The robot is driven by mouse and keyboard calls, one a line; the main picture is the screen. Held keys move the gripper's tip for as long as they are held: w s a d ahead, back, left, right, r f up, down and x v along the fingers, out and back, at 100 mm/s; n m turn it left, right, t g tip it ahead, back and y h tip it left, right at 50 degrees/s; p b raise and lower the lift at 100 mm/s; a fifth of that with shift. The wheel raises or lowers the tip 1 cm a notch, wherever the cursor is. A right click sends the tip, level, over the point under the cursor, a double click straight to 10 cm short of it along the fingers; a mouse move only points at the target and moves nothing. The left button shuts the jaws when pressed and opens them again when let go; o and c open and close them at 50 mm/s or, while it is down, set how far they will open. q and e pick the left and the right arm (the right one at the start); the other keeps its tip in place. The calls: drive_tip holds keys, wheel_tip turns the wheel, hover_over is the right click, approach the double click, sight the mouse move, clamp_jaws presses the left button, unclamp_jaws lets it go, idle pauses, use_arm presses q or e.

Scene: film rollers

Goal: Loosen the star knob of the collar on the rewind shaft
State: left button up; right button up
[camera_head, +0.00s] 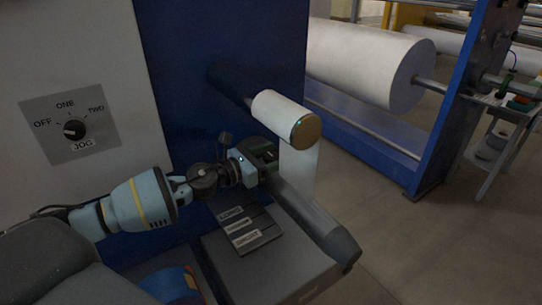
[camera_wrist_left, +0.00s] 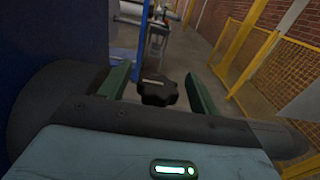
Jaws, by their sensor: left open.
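A black star knob (camera_wrist_left: 158,90) shows in the left wrist view, between and just beyond the two green fingers of my left gripper (camera_wrist_left: 158,88). The fingers are apart, with a gap on each side of the knob, and I see no contact. In the head view my left gripper (camera_head: 268,153) is just below the white roll (camera_head: 277,108) with a brass-coloured end. The knob and its collar cannot be made out in the head view. A grey shaft or roller (camera_head: 312,220) slants below the gripper towards the lower right. My right gripper is not in view.
A blue machine wall (camera_head: 225,60) is behind the arm. A grey box (camera_head: 275,265) with a labelled dark plate (camera_head: 248,228) is below. A JOG selector (camera_head: 75,129) is at left. A large white roll (camera_head: 370,65) and a small stand (camera_head: 505,110) are farther right, past open floor.

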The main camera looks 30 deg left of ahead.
use_arm(q)
drive_tip(key=c, duration=1)
drive_tip(key=shift+n+t+y, duration=0.4)
drive_tip(key=shift+n+y, duration=0.1)
drive_tip(key=shift+y, duration=0.3)
drive_tip(key=shift+n+t+y, duration=0.3)
drive_tip(key=shift+n+y, duration=0.2)
drive_tip(key=shift+y, duration=0.1)
drive_tip(key=n+t+y, duration=0.1)
drive_tip(key=n+y, duration=0.2)
drive_tip(key=y, duration=0.2)
drive_tip(key=shift+d+f, duration=0.1)
drive_tip(key=shift+d, duration=0.05)
drive_tip(key=shift+n+g+y, duration=0.35)
drive_tip(key=shift+n+y, duration=1.05)
drive_tip(key=shift+y, duration=0.65)
drive_tip(key=shift+n+g+y, duration=0.35)
drive_tip(key=shift+n+y, duration=1.05)
drive_tip(key=shift+y, duration=0.65)
